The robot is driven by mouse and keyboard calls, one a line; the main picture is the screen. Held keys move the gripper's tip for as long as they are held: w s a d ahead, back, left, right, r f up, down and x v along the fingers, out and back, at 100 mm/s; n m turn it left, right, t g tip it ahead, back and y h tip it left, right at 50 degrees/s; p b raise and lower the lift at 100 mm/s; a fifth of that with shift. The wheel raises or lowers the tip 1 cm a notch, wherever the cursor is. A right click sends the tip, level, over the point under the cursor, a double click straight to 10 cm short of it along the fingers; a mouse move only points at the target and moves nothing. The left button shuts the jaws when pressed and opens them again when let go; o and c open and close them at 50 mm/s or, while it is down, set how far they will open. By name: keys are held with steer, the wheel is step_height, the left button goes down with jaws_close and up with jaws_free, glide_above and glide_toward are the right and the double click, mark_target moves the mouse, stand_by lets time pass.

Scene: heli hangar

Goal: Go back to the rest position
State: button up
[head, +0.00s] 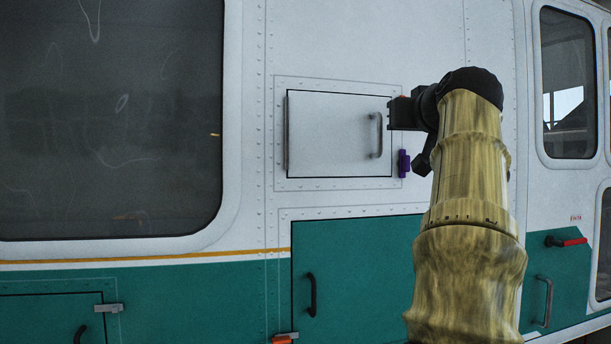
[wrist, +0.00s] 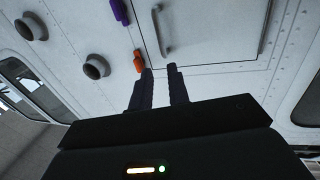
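My gripper (head: 398,113) is at the right edge of a small white hatch door (head: 330,135) on the helicopter's side. In the wrist view, its two dark fingers (wrist: 160,70) stand apart with an empty gap between them. An orange latch (wrist: 138,62) is just beside the left fingertip; in the head view my gripper mostly hides it. A purple latch (wrist: 119,12) also shows in the head view (head: 404,163), below my gripper. The hatch door, with its grey handle (head: 376,135), looks closed. My arm reaches up from the lower right.
The helicopter wall fills the view close ahead. A green door (head: 350,290) with a black handle (head: 311,295) lies below the hatch. A red-handled latch (head: 566,242) is at right. Two round ports (wrist: 96,67) (wrist: 30,27) stick out in the wrist view.

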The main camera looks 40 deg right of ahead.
steer(key=shift+w, duration=0.1)
steer(key=w+a+f+g+y, duration=0.25)
steer(key=w+f+y, duration=0.25)
steer(key=w+f, duration=1.2)
steer(key=w+a+f+n+g+y+b, duration=0.1)
steer(key=w+a+f+y, duration=0.15)
steer(key=a+f, duration=0.65)
steer(key=w+a+f+n+g+y, duration=0.1)
steer(key=w+a+f, duration=0.25)
steer(key=f, duration=0.95)
steer(key=s+a+f+n+g+y, duration=0.2)
steer(key=s+a+f+g, duration=0.15)
steer(key=a+f, duration=1.15)
steer(key=s+a+f+n+g+b, duration=0.1)
steer(key=s+a+f+n+g, duration=0.2)
steer(key=s+a+f, duration=0.8)
steer(key=s+f+y, duration=0.1)
steer(key=s+f, duration=0.3)
steer(key=shift+a+n, duration=0.15)
steer(key=shift+n, duration=0.25)
steer(key=shift+f, duration=0.1)
